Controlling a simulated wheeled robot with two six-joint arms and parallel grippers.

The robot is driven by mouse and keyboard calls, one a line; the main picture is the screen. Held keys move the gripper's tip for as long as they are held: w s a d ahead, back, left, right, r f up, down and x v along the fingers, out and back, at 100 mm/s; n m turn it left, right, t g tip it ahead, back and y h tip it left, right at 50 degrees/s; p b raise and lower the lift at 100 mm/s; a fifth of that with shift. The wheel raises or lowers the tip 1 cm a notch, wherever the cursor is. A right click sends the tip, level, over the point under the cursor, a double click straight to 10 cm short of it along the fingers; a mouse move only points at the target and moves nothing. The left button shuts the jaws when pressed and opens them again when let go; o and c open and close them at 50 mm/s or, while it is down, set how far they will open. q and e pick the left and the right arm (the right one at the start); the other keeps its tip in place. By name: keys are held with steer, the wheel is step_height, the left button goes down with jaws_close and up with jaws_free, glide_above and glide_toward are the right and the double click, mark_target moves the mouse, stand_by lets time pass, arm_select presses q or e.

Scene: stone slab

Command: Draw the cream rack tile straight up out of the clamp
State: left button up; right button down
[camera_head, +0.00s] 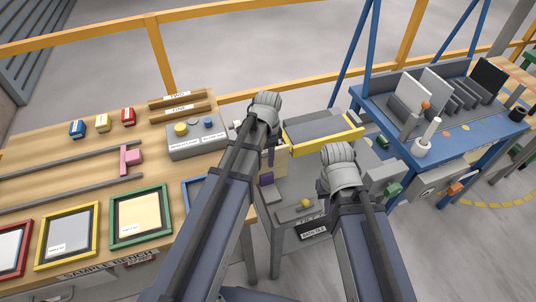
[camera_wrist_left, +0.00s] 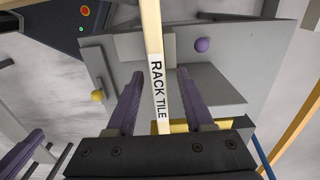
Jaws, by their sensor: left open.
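The cream rack tile (camera_wrist_left: 154,45) stands edge-on in the left wrist view, with "RACK TILE" on its label. In the head view a cream piece of it (camera_head: 280,164) shows beside my left wrist. My left gripper (camera_wrist_left: 160,84) is open, its purple fingers on either side of the tile's edge, with gaps visible. The grey clamp (camera_wrist_left: 215,88) lies beyond the fingers, with a purple ball and a yellow ball. How deep the tile sits in it is hidden. My right arm's wrist (camera_head: 341,170) is over the grey stand; its fingertips are hidden in the head view.
The sample bench (camera_head: 60,155) at left holds framed tiles, small coloured blocks and a grey button box (camera_head: 197,138). A yellow-edged tray (camera_head: 322,131) lies behind my wrists. A blue rack table (camera_head: 440,115) with upright slabs stands at right. Yellow rails run behind.

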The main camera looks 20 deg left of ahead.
arm_select(q)
steer(key=shift+f+b, duration=1.45)
steer(key=shift+f, duration=0.5)
jaws_close()
